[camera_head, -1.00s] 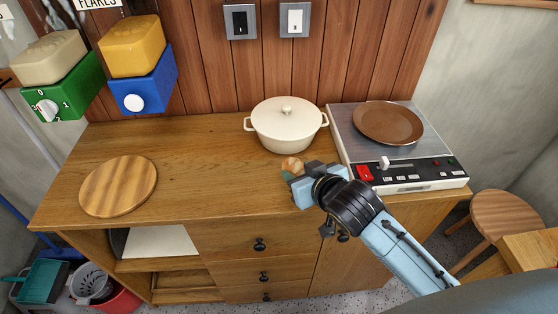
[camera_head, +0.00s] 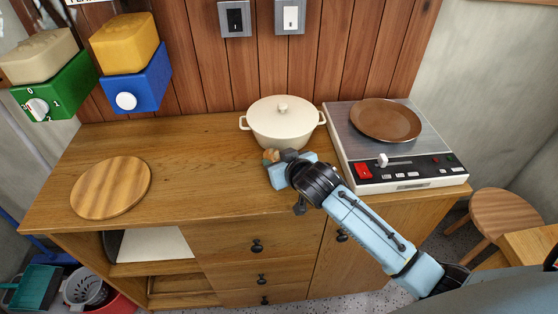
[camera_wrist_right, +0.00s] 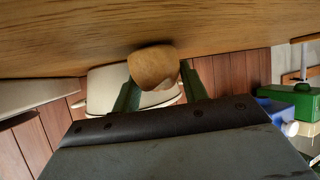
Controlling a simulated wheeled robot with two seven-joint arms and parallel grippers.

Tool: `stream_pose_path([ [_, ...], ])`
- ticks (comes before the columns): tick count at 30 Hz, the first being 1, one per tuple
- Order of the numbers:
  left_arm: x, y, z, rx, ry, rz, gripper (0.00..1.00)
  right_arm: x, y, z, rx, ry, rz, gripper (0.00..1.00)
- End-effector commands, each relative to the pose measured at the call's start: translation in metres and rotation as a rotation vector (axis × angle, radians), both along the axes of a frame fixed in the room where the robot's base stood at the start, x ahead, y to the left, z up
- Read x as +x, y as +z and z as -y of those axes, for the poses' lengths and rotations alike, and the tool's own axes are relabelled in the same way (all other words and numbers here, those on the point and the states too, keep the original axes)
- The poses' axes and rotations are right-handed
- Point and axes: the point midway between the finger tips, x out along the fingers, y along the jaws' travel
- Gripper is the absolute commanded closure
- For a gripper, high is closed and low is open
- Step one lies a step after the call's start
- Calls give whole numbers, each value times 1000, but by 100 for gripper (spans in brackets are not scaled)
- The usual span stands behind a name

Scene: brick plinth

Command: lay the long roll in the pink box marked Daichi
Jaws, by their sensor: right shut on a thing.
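A brown, rounded piece that looks like the roll (camera_head: 270,156) is at the tip of my right gripper (camera_head: 275,160), in front of the cream pot. In the right wrist view the roll (camera_wrist_right: 153,68) sits between the two green fingers of the right gripper (camera_wrist_right: 158,85), which are shut on it. Only one rounded end shows there, so its length cannot be told. The wooden counter is close to it in that view; whether they touch cannot be told. No pink box and no Daichi label show in these views. My left gripper is not in view.
The cream lidded pot (camera_head: 284,125) stands just behind the right gripper. A hotplate (camera_head: 345,146) with a brown pan (camera_head: 386,119) is to the right. A round wooden board (camera_head: 110,188) lies at the left. The counter (camera_head: 195,165) between board and pot is clear.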

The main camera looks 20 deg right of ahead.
Motion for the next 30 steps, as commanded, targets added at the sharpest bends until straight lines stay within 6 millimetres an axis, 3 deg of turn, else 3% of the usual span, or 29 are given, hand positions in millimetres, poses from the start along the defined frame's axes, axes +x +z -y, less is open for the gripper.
stream_pose_path([
  [3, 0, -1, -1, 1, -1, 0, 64, 0, -3, 0, 0, 0, -1, 78],
  [4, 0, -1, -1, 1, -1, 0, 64, 0, -3, 0, 0, 0, 0, 55],
  [9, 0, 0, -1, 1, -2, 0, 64, 0, -3, 0, 0, 0, 0, 35],
  [20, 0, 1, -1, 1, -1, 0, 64, -2, 2, 0, -1, 0, 0, 35],
  [30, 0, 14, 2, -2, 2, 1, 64, -54, 30, 4, -2, 1, -1, 35],
])
